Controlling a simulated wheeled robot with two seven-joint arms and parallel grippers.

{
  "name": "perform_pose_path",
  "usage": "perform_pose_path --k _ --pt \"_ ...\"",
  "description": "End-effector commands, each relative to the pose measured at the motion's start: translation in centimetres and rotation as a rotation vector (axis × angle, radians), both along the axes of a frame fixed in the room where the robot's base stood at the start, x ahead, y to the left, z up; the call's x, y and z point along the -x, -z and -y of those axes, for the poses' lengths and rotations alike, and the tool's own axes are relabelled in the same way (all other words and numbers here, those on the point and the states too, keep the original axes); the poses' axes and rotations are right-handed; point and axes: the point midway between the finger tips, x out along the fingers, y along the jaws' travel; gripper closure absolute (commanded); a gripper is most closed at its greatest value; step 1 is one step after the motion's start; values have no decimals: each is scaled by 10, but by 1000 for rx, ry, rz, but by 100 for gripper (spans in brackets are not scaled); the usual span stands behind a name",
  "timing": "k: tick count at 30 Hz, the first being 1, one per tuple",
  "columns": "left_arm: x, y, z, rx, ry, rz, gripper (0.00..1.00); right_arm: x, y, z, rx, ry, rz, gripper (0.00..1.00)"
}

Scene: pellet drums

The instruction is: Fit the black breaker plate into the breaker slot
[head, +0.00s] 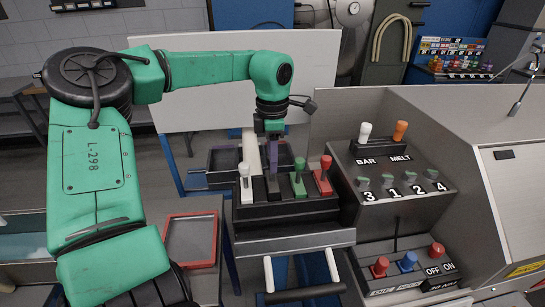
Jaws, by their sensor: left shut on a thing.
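My left gripper (272,150) points straight down over a black rack (290,212) at the centre of the head view. It is shut on a dark upright piece, which looks like the black breaker plate (272,187), between the white-handled and green-handled pieces. The plate's lower end is at the rack, and I cannot tell whether it is seated or lifted. A white-handled piece (245,183), a green-handled piece (299,180) and a red-handled piece (322,177) stand in the same row. I cannot make out the breaker slot for certain. My right gripper is not in view.
A control panel with BAR and MELT levers (382,140) and numbered labels stands right of the rack. Below it is a box with red and blue buttons (407,262). A red-rimmed tray (191,240) lies to the left. A white-sided bar handle (302,272) projects in front.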

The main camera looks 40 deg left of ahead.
Motion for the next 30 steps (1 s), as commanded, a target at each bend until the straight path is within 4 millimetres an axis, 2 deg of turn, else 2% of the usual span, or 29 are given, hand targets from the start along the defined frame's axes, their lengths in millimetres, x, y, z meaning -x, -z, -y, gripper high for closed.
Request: perform_pose_path --k 19,20,22,23,30 --pt "-1 15 0 1 0 3 100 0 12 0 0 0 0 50" --pt "-1 15 0 1 0 3 62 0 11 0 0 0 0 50" --pt "-1 14 0 1 0 3 36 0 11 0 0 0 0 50" --pt "-1 14 0 0 0 2 31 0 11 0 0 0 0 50" --pt "0 16 0 0 0 -2 31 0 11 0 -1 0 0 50"
